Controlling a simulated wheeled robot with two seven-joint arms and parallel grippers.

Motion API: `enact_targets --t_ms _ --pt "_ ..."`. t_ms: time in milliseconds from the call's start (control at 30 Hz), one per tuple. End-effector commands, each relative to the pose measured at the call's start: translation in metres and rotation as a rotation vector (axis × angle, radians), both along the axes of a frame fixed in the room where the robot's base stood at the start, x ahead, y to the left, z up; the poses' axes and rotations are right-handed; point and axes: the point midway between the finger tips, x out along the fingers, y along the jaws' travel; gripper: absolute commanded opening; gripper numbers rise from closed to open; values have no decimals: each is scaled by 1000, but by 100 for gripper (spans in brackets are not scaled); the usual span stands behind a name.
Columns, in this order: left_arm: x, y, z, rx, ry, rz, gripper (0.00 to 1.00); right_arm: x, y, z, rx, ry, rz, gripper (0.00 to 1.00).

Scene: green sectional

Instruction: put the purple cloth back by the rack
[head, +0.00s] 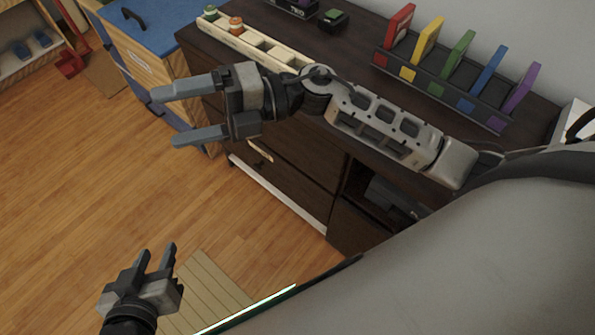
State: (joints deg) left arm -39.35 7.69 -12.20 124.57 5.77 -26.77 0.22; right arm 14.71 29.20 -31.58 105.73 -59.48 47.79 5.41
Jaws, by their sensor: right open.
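A dark rack (428,85) stands on the dark cabinet top at the upper right. An upright purple piece (522,87) stands at its right end, behind a small purple square (495,123). I cannot tell whether this piece is the purple cloth, and no other purple cloth shows. My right gripper (164,116) is open and empty, over the cabinet's left end, well left of the rack. My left gripper (154,251) is low at the bottom left, above the floor, with its fingers apart and nothing between them.
Red (398,26), yellow (428,40), green (459,53) and blue (489,70) upright pieces stand in the rack. A pale tray (258,45) holds small items on the cabinet top (345,60). A blue-lidded wooden box (150,25) stands left. The wooden floor at left is mostly clear.

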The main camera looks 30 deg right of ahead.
Motion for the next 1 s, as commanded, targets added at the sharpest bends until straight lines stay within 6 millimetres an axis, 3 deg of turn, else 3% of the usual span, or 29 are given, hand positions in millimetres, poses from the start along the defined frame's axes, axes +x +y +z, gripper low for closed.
enact_targets --t_ms 67,133,233,300,400,500,600,700,900,1000 --pt "-1 0 0 0 2 0 36 6 -9 10 287 257 -208 80" --pt "-2 0 -1 0 5 0 36 18 -35 0 492 517 -414 80" --pt "-3 0 -2 0 8 0 36 18 -78 -52 693 921 -705 80" --pt "-4 0 -2 1 10 0 36 1 -101 -98 775 1192 -875 80" --pt "-5 0 -3 1 11 0 36 -36 -118 -151 824 1514 -1046 80" --pt "-5 0 -3 1 11 0 36 -68 -123 -181 834 1718 -1137 80" --pt "-4 0 -3 1 11 0 36 -85 -123 -194 832 1818 -1174 80" --pt "-4 0 -2 1 11 0 36 -89 -123 -197 830 1842 -1182 80" --pt "-3 0 -1 1 8 -1 36 -88 -123 -196 827 1839 -1182 80" --pt "-2 1 13 9 5 -1 36 -88 -124 -188 813 1831 -1195 80"
